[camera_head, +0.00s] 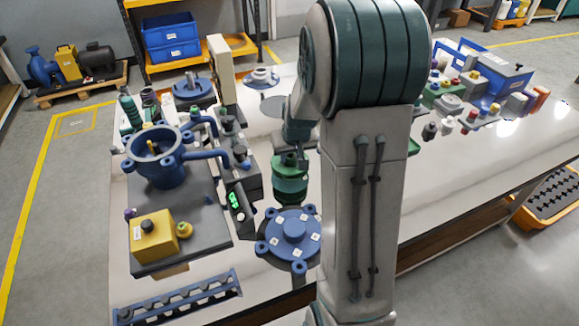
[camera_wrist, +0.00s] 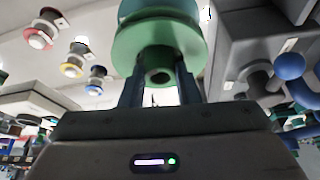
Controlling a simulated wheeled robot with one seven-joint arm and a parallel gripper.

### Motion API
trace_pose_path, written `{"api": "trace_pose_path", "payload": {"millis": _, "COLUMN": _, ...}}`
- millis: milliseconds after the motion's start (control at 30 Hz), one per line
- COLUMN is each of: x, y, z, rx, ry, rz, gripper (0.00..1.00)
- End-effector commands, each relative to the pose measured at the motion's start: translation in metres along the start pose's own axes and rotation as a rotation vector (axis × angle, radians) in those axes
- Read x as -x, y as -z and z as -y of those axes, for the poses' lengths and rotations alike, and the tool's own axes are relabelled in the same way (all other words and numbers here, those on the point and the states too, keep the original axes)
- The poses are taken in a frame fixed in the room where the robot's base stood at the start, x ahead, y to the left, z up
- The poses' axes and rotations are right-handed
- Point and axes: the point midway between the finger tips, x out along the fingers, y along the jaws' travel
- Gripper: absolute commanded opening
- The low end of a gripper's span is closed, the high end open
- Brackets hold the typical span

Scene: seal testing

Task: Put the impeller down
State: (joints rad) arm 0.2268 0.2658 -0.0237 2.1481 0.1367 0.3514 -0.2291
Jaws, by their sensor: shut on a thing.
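My gripper (camera_wrist: 160,85) is shut on a round green part, which I take to be the impeller (camera_wrist: 158,42). Its two dark fingers close on the narrow hub under the wide green disc, and a teal section shows beyond it. In the head view the green part (camera_head: 290,187) hangs at the end of my arm, just behind a blue round flange (camera_head: 293,232) with lugs and white square marks. It appears above the bench, apart from the flange; the exact gap cannot be told. The fingers are hard to make out in the head view.
At left are a blue pot housing (camera_head: 158,165), a yellow box (camera_head: 153,236), a grey block with green display (camera_head: 238,203) and a blue slotted rack (camera_head: 180,303). Colored fittings (camera_head: 467,118) crowd the far right.

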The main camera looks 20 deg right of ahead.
Motion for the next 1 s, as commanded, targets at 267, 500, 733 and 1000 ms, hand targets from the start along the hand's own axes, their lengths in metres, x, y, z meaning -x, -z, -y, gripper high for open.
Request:
{"api": "trace_pose_path", "payload": {"millis": 267, "x": -0.025, "y": -0.010, "z": 0.001, "rx": 0.001, "ry": 0.001, "rz": 0.001, "gripper": 0.00}}
{"api": "trace_pose_path", "payload": {"millis": 500, "x": -0.040, "y": -0.015, "z": 0.002, "rx": 0.003, "ry": 0.001, "rz": -0.003, "gripper": 0.00}}
{"api": "trace_pose_path", "payload": {"millis": 733, "x": -0.043, "y": -0.017, "z": 0.002, "rx": 0.003, "ry": 0.001, "rz": -0.003, "gripper": 0.00}}
{"api": "trace_pose_path", "payload": {"millis": 1000, "x": -0.043, "y": -0.017, "z": 0.002, "rx": 0.003, "ry": 0.001, "rz": -0.001, "gripper": 0.51}}
